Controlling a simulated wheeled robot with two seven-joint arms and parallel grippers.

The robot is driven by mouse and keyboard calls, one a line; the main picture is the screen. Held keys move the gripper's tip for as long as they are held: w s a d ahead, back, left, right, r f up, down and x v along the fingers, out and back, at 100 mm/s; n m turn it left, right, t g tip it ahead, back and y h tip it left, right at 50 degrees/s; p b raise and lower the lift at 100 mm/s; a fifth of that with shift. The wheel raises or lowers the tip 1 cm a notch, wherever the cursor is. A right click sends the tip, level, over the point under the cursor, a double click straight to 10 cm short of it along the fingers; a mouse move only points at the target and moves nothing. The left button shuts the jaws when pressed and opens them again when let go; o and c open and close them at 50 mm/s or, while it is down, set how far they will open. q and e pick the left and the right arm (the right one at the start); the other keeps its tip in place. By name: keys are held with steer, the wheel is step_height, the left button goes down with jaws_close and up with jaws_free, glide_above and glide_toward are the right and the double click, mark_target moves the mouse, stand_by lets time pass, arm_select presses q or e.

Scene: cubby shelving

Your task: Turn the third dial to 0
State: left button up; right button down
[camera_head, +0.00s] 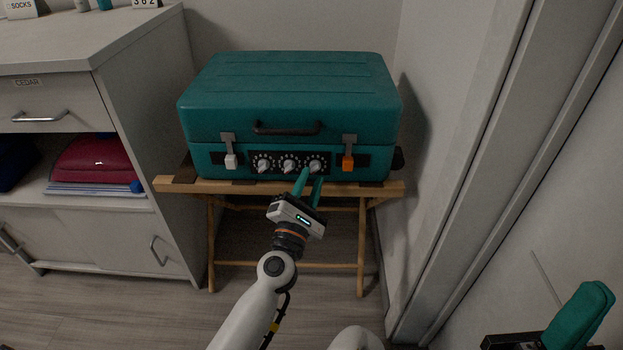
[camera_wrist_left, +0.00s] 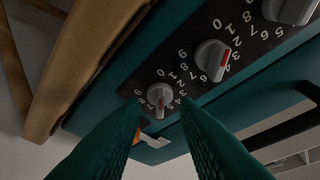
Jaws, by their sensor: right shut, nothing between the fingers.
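The teal case (camera_head: 290,95) has a dark panel with three grey dials in a row on its front. The third dial (camera_head: 315,166) is the rightmost, nearest the orange latch (camera_head: 347,163). My left gripper (camera_head: 309,178) has its teal fingers just in front of it. In the left wrist view the third dial (camera_wrist_left: 160,94) shows ahead, between and beyond the parted fingertips. A red mark is on its lower part there; the exact number it points to is unclear. My left gripper is open and empty. My right gripper (camera_head: 580,318) is shut and empty at the bottom right.
The second dial (camera_head: 289,166) and first dial (camera_head: 263,165) are close on the left. A white latch (camera_head: 231,160) is further left. The case sits on a folding wooden stand (camera_head: 285,187). A grey cabinet (camera_head: 150,120) stands at the left, a wall at the right.

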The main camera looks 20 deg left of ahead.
arm_select(q)
steer(key=b+v, duration=0.1)
steer(key=v, duration=0.9)
steer(key=shift+s+b, duration=0.25)
steer(key=shift+b, duration=0.1)
